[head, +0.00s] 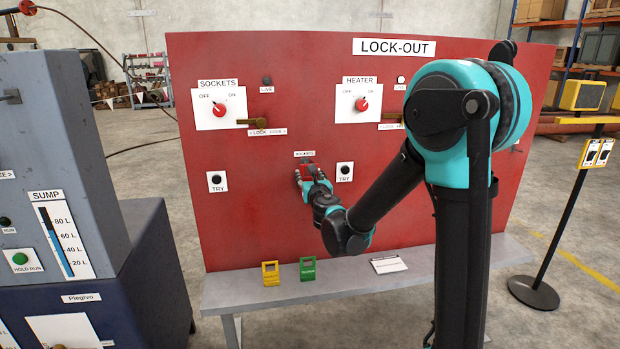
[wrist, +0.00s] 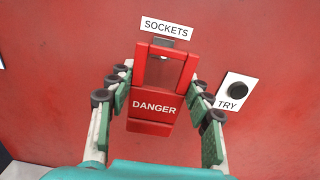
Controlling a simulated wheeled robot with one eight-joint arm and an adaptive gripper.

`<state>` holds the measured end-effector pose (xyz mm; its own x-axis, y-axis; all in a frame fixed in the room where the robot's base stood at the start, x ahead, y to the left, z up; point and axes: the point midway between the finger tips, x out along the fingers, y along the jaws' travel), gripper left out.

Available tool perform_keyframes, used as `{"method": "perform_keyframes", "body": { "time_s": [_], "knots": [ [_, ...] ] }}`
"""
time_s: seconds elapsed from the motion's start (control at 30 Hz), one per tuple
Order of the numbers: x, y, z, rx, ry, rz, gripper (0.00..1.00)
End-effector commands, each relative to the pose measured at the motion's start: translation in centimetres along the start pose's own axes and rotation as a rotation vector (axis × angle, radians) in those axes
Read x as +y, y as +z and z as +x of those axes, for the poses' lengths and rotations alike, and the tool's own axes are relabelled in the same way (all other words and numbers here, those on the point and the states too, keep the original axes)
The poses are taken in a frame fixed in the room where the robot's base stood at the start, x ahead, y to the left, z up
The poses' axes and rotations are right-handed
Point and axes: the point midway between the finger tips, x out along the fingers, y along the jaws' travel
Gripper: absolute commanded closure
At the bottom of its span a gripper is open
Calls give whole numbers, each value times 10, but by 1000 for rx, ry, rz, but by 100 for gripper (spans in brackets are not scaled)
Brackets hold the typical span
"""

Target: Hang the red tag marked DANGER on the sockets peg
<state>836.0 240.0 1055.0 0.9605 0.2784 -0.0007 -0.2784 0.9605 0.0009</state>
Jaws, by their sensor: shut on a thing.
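The red tag marked DANGER (wrist: 153,106) is upright in the wrist view, with a frame-like opening at its top, just below the SOCKETS label (wrist: 166,29). My gripper (wrist: 158,103) is shut on the tag, with fingers at its left and right sides. A dark bit of the sockets peg (wrist: 163,42) shows at the tag's top edge; I cannot tell whether it passes through the opening. In the head view my gripper (head: 311,180) is at the red panel below the small sockets label (head: 304,154), and it mostly hides the tag.
The red lock-out panel (head: 240,220) stands behind. A TRY button (wrist: 237,90) is close right of my gripper. A yellow tag (head: 271,274), a green tag (head: 308,270) and a white card (head: 388,266) are on the grey shelf (head: 345,284) below. A grey sump cabinet (head: 95,150) stands left.

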Motion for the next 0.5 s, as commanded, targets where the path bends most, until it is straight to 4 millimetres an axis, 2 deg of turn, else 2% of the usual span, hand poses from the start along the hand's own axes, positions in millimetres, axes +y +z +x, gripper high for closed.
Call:
{"method": "perform_keyframes", "body": {
  "time_s": [0.5],
  "knots": [
    [0,-1,28,0,-1,0,74]
  ]
}}
